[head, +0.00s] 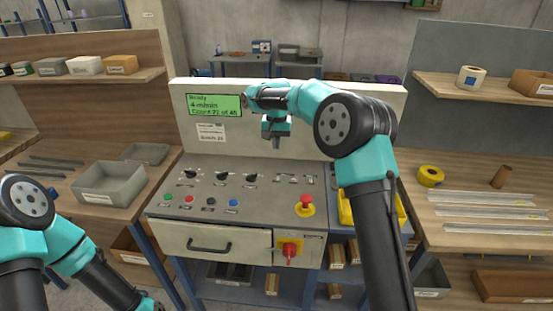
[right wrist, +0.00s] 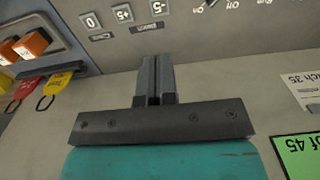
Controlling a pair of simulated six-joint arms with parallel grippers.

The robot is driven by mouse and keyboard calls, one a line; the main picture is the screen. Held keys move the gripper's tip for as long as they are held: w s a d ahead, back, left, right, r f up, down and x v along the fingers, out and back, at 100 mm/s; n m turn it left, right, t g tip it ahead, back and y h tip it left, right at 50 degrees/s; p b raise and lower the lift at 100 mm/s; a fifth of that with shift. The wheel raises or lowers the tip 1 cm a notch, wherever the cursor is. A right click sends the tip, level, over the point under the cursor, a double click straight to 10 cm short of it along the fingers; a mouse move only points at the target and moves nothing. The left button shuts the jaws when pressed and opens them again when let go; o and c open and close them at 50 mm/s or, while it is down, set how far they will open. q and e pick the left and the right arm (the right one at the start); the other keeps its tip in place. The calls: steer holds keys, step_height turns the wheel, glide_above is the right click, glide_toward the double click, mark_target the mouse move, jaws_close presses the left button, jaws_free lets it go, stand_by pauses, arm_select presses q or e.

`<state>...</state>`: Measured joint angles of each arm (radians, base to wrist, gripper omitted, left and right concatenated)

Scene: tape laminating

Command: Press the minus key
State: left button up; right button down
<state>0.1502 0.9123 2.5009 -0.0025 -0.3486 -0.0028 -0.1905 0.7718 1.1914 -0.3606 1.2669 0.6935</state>
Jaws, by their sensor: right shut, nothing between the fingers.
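The minus key, marked "-5" (right wrist: 159,7), is a small pale key at the top edge of the right wrist view, beside the "+5" key (right wrist: 122,13) and the "0" key (right wrist: 91,20). In the head view these keys are too small to read. My right gripper (head: 276,143) points down above the sloping control panel (head: 262,200), in front of its upright back board. Its fingers are shut and empty, and they also show in the right wrist view (right wrist: 153,98), apart from the key. My left arm shows at the lower left, but its fingers are out of frame.
A green display (head: 213,104) is on the back board. Knobs (head: 222,177) and coloured buttons (head: 187,198) fill the panel's left part. A red emergency stop (head: 306,203) stands at the right front. A yellow bin (head: 346,212) is right of the panel.

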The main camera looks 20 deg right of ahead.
mark_target(277, 178)
step_height(277, 178, down, 14)
steer(key=shift+r, duration=0.15)
stand_by(0.4)
steer(key=shift+s+f, duration=0.15)
steer(key=shift+f, duration=1)
step_height(277, 178, up, 15)
steer(key=shift+w+r, duration=0.2)
stand_by(0.3)
